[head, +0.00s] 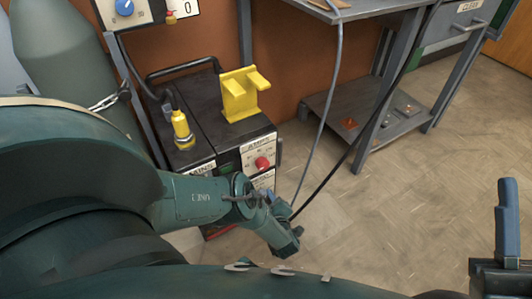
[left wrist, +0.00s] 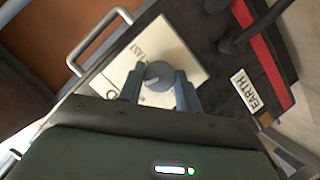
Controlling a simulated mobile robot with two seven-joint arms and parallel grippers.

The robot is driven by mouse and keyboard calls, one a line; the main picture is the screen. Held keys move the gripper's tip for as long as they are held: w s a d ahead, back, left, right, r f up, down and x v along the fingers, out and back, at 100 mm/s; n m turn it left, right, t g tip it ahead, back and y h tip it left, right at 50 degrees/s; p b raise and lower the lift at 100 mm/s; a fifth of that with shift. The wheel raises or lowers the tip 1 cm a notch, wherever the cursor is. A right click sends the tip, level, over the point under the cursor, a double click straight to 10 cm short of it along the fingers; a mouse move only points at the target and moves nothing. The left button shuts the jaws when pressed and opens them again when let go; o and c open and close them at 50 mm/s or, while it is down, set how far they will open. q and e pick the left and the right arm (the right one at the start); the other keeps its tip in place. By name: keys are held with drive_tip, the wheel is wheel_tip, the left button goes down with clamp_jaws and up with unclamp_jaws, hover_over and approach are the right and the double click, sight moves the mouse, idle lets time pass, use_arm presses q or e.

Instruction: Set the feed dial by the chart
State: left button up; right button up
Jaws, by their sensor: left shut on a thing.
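The feed dial is a round grey knob (left wrist: 159,74) with a white mark, on a white plate (left wrist: 185,52) in the left wrist view. Lettering that seems to read FAST shows beside it; other lettering is partly covered. The mark points toward the lower left of that view. My left gripper (left wrist: 160,92) is shut on the knob, one finger on each side. In the head view my left gripper (head: 290,242) is at the lower front of the black machine (head: 205,115), and the knob is hidden there. I cannot make out a chart.
A red AMPS knob (head: 262,163) sits on the machine's front. A yellow holder (head: 240,93) and yellow torch-like part (head: 182,130) are on top. Cables hang to the right. A black socket and EARTH label (left wrist: 247,89) are near my gripper.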

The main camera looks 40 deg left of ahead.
idle(0.4)
use_arm(q)
drive_tip(key=o, duration=1)
drive_tip(key=shift+d, duration=0.1)
use_arm(e)
drive_tip(key=shift+s+d+r, duration=0.1)
